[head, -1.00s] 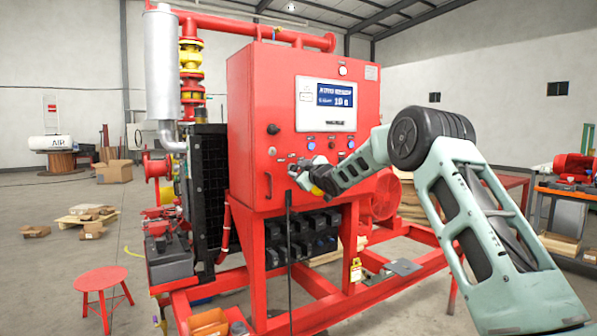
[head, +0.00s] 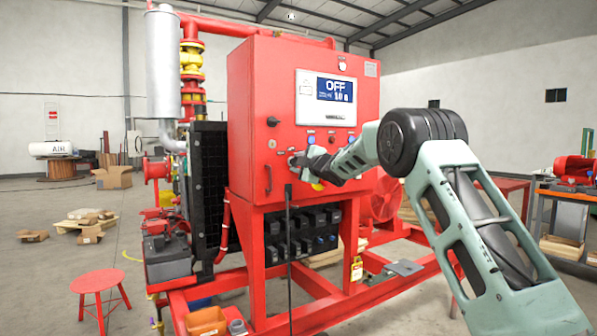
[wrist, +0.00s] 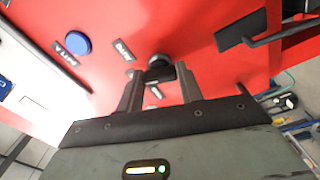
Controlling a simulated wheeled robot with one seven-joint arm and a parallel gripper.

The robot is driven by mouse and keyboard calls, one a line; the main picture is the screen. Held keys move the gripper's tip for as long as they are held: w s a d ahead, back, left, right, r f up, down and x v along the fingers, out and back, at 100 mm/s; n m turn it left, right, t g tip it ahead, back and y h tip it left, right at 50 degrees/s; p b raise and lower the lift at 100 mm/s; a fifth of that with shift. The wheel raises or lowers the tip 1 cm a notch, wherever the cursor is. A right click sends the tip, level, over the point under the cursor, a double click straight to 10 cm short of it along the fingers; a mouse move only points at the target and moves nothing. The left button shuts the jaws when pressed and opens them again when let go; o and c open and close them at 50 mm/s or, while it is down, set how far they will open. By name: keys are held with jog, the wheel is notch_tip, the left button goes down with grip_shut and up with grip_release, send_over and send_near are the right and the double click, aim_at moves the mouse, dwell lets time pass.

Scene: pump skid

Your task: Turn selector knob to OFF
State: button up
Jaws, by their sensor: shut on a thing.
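The selector knob (wrist: 160,68) is black and sits on the red control cabinet (head: 247,95). In the wrist view my gripper (wrist: 158,82) has a finger on each side of the knob and is shut on it. In the head view my gripper (head: 297,161) is at the lower left of the panel, and it hides the knob. Small labels surround the knob in the wrist view, but I cannot read the knob's pointer clearly.
A blue button (wrist: 77,44) sits to the left of the knob in the wrist view. A black latch (head: 272,121) and a door handle (head: 268,185) are on the cabinet front. A black cable (head: 289,250) hangs below. A red stool (head: 100,282) stands at the lower left.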

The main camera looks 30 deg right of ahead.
jog(key=shift+f+n+b, duration=0.1)
jog(key=shift+n+b, duration=0.85)
jog(key=shift+n, duration=0.65)
jog(key=o, duration=1)
jog(key=s+b, duration=0.1)
jog(key=s, duration=0.4)
jog(key=s+b, duration=0.1)
jog(key=s, duration=0.5)
jog(key=s+b, duration=0.2)
jog(key=s, duration=0.4)
jog(key=shift+s+d, duration=0.2)
jog(key=shift+d, duration=0.1)
jog(key=shift+a, duration=0.1)
